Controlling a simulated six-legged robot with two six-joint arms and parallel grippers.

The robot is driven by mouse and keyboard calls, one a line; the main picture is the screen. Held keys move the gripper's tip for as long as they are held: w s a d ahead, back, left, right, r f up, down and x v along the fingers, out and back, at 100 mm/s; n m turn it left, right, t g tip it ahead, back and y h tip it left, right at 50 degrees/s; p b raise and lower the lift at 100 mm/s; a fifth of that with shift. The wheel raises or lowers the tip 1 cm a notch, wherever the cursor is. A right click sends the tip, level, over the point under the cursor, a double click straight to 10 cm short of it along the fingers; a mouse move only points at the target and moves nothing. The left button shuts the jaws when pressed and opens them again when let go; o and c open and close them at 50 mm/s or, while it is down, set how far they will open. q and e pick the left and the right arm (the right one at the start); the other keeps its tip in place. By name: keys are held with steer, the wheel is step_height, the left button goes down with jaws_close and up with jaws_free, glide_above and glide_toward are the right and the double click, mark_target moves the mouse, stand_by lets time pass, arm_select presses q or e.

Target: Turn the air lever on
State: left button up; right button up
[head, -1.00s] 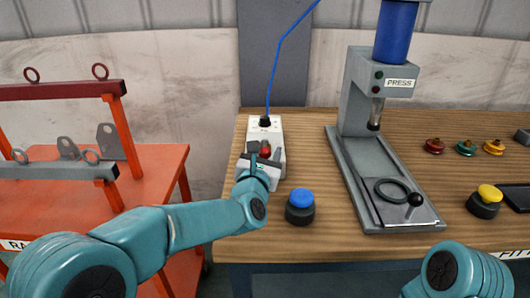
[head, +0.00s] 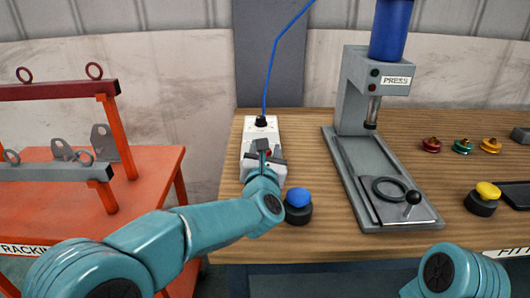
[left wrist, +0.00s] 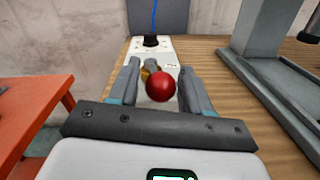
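The air lever shows as a red ball knob (left wrist: 161,87) on a brass stem, standing on a pale valve box (head: 262,128) with a blue hose at its far end. In the left wrist view the box top (left wrist: 151,48) runs away beyond the fingers. My left gripper (head: 263,150) is over the near part of the box. Its two fingers (left wrist: 160,88) are apart, with the knob between them. The knob is close to the right finger; I cannot tell whether they touch. In the head view the gripper partly hides the knob. My right gripper is out of view.
A blue push button (head: 298,199) stands just right of my left wrist. The grey press (head: 372,150) stands farther right, with a yellow button (head: 483,198) beyond it. An orange rack table (head: 150,165) is at left. Wooden bench (head: 315,155) is clear between box and press.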

arm_select(q)
steer(key=shift+s, duration=0.1)
steer(key=shift+s+f, duration=0.1)
steer(key=shift+s, duration=0.2)
steer(key=s, duration=0.5)
steer(key=s+b, duration=0.1)
steer(key=s, duration=0.4)
steer(key=s+a+b, duration=0.1)
steer(key=s, duration=0.4)
steer(key=shift+s, duration=0.25)
